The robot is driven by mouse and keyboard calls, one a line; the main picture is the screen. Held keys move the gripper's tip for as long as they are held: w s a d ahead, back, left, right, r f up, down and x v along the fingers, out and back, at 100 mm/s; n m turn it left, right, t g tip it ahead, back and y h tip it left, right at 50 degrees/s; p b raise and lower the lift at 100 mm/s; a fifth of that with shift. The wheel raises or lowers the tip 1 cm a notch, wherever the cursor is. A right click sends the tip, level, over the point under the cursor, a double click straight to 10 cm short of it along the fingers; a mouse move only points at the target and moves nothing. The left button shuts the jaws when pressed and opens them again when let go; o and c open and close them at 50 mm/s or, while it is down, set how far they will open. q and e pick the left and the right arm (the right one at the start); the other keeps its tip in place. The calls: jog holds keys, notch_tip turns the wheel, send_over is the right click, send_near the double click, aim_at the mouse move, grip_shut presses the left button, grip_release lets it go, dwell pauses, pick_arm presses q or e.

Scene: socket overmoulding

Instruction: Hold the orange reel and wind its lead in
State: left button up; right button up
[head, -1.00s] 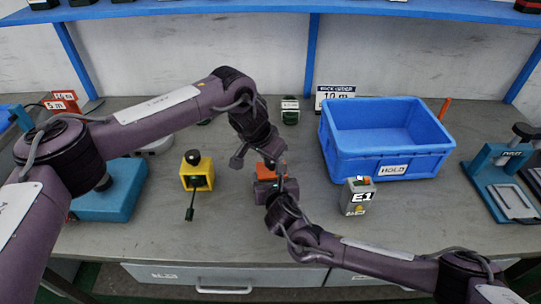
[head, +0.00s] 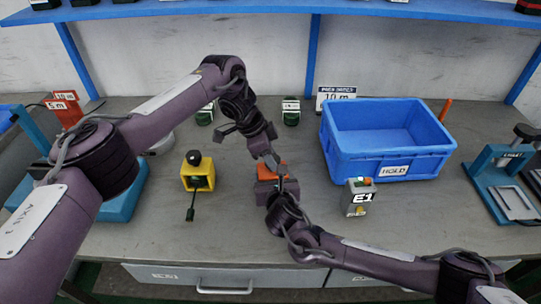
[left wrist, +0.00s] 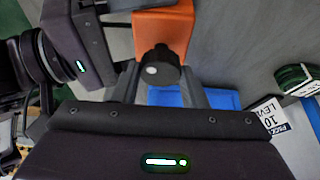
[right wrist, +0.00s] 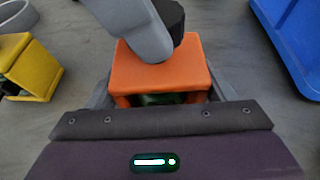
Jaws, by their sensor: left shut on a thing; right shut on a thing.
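The orange reel (head: 271,171) stands on the grey bench in the middle of the head view, mostly covered by my grippers. My right gripper (head: 277,188) is shut on the reel's body; the right wrist view shows the orange frame (right wrist: 158,70) between its fingers, with something dark green inside. My left gripper (head: 270,158) is shut on the black knob (left wrist: 158,70) on top of the reel. The knob also shows partly behind a left finger in the right wrist view (right wrist: 174,18). The reel's lead cannot be made out.
A yellow reel (head: 187,180) with a dark lead end stands left. A blue HOLD bin (head: 388,167) and a grey E1 device (head: 359,200) stand right. A teal press (head: 503,175) is far right.

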pick_arm(q)
jog(key=shift+m, duration=0.6)
jog(key=shift+s+f+m+g, duration=0.15)
jog(key=shift+f+m+g, duration=0.1)
jog(key=shift+m+g, duration=0.4)
jog(key=shift+w+d+r+m, duration=0.1)
jog(key=shift+w+r+m, duration=0.05)
jog(key=shift+m, duration=0.5)
jog(key=shift+w+d+r+m, duration=0.1)
jog(key=shift+w+m, duration=0.05)
jog(key=shift+m, duration=0.45)
jog(key=shift+w+a+m+g+y, duration=0.1)
jog(key=shift+m+g+y, duration=0.2)
jog(key=shift+m+g, duration=0.5)
jog(key=shift+m, duration=0.8)
jog(key=o, duration=1)
notch_tip(320, 180, up, 10)
jog(key=shift+r, duration=0.1)
